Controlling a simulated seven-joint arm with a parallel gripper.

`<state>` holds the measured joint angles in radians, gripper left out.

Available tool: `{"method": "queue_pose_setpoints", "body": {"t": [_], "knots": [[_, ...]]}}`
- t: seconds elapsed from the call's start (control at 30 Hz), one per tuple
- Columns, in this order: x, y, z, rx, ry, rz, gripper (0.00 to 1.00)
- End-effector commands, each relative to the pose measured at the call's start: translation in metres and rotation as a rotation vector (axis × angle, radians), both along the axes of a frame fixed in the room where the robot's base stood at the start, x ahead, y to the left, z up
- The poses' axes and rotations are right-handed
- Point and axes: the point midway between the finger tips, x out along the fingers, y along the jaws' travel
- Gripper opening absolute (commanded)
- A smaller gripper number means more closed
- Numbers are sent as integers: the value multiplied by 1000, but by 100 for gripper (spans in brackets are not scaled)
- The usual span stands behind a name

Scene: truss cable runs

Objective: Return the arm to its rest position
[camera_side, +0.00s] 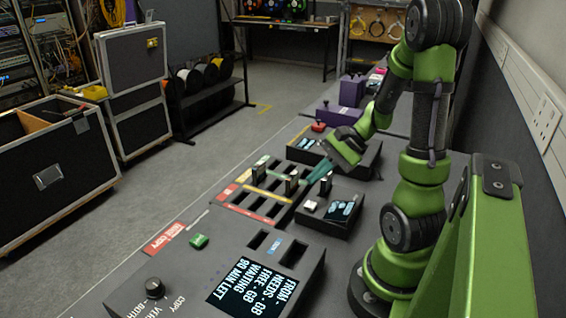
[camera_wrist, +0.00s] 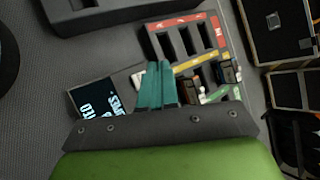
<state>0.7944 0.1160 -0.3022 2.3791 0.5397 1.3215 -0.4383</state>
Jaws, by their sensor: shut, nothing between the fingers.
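My gripper (camera_side: 318,174) has teal fingers and hangs just above the middle of the work table, near the slotted tray and the small black box with a screen. In the wrist view its two teal fingers (camera_wrist: 156,86) lie side by side, shut, with nothing between them. The green arm rises from its base at the right of the side view and reaches left over the table. I cannot tell the exact gap between the fingertips and the tray.
The slotted tray (camera_side: 236,198) has coloured strips and several upright pieces. The small screen box (camera_side: 327,217) sits beside it. A large console (camera_side: 135,298) with a knob and display is in front. Purple blocks (camera_side: 351,91) stand farther back. Open floor (camera_side: 120,205) lies left.

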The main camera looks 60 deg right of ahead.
Motion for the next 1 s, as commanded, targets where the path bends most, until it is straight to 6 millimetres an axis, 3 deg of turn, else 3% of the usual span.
{"method": "queue_pose_setpoints", "body": {"t": [0.07,0.23,0.37,0.6,0.8,1.0], "knots": [[-9,1,-8,-30,61,15,0],[-6,32,10,-264,94,237,0],[4,66,37,-517,26,457,0],[12,137,98,-928,-266,783,0],[3,176,124,-1019,-434,901,0],[3,180,125,-1016,-446,913,0]]}}
